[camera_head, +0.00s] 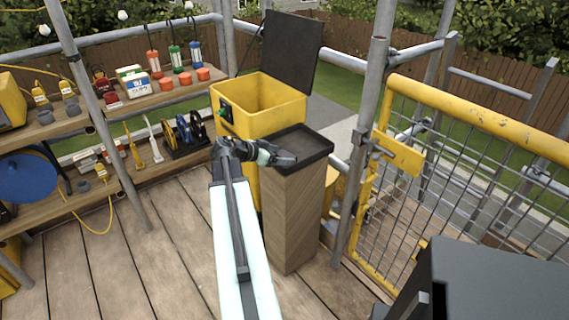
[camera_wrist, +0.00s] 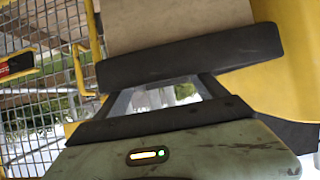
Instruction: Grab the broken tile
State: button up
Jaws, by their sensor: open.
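I cannot make out a broken tile in either view. My gripper (camera_head: 287,160) is open at the front left edge of the dark tray top (camera_head: 304,138) of a wooden pedestal (camera_head: 293,215). I see nothing held in it. The visible part of the tray top looks bare, and my gripper hides part of its near left side. In the wrist view, the pedestal's dark rim (camera_wrist: 190,55) crosses close in front of the gripper body.
An open yellow bin (camera_head: 262,92) with a raised dark lid (camera_head: 291,48) stands behind the pedestal. Shelves of tools and supplies (camera_head: 160,92) are on the left. A scaffold pole (camera_head: 372,110) and a yellow mesh gate (camera_head: 420,180) are on the right. Plank floor at left front is clear.

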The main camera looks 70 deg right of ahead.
aim_at(282, 156)
jog(key=shift+s+d+f, duration=0.25)
jog(key=shift+d+f, duration=0.1)
jog(key=shift+d, duration=0.1)
jog(key=shift+r, duration=0.1)
jog(key=c, duration=1.3)
jog(key=shift+r+p, duration=0.45)
jog(key=shift+p, duration=0.05)
notch_tip(282, 156, up, 4)
jog(key=p, duration=0.3)
jog(key=shift+w+f+p, duration=0.1)
jog(key=shift+p, duration=0.3)
jog(key=w+a, duration=0.1)
jog(key=a, duration=0.6)
jog(key=shift+w+a+f, duration=0.2)
jog(key=shift+w+a, duration=0.05)
jog(key=shift+a, duration=0.15)
